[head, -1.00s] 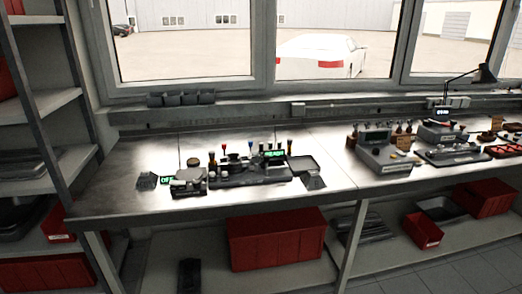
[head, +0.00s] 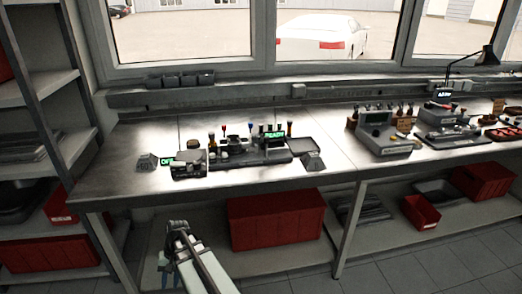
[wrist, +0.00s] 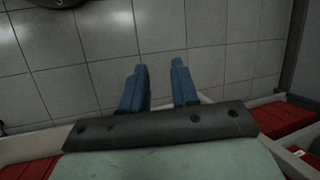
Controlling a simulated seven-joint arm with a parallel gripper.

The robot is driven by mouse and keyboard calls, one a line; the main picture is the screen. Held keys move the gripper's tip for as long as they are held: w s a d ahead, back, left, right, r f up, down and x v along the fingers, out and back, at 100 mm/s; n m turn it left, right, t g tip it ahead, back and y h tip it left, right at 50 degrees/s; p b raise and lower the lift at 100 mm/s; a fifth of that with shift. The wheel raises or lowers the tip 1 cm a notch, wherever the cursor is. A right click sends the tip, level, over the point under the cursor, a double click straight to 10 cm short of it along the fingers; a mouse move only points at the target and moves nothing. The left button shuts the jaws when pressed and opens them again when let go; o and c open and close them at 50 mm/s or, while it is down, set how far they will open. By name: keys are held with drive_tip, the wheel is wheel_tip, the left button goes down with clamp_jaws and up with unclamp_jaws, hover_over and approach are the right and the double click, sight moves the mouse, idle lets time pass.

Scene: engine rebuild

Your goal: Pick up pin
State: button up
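No pin can be made out for certain; parts on the bench are too small to tell apart in the head view. A dark work fixture (head: 262,156) with small upright tools and a lit green display sits on the bench (head: 110,185). My gripper (wrist: 159,70) shows in the wrist view with two blue fingers apart and nothing between them. It points at the tiled floor. In the head view my arm is low in front of the bench, below its top, and the fingers are small there.
Another grey station (head: 383,142) stands to the right. A red bin (head: 275,218) is on the lower shelf. A shelf rack (head: 45,85) stands at left. The bench's front strip is clear.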

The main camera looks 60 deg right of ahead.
drive_tip(key=w+d+r+m+t, duration=0.2)
drive_tip(key=w+d+r, duration=0.3)
drive_tip(key=d+r, duration=0.7)
wheel_tip(320, 180, up, 33)
drive_tip(key=t+h, duration=0.1)
drive_tip(key=h, duration=0.8)
hover_over(261, 126)
drive_tip(key=s+a, duration=0.3)
drive_tip(key=shift+m+y, duration=0.3)
drive_tip(key=x, duration=0.8)
drive_tip(key=shift+w+a, duration=0.15)
drive_tip(key=shift+w, duration=0.15)
drive_tip(key=shift+x, duration=2.75)
drive_tip(key=shift+w+r, duration=0.1)
drive_tip(key=shift+r, duration=0.05)
clamp_jaws()
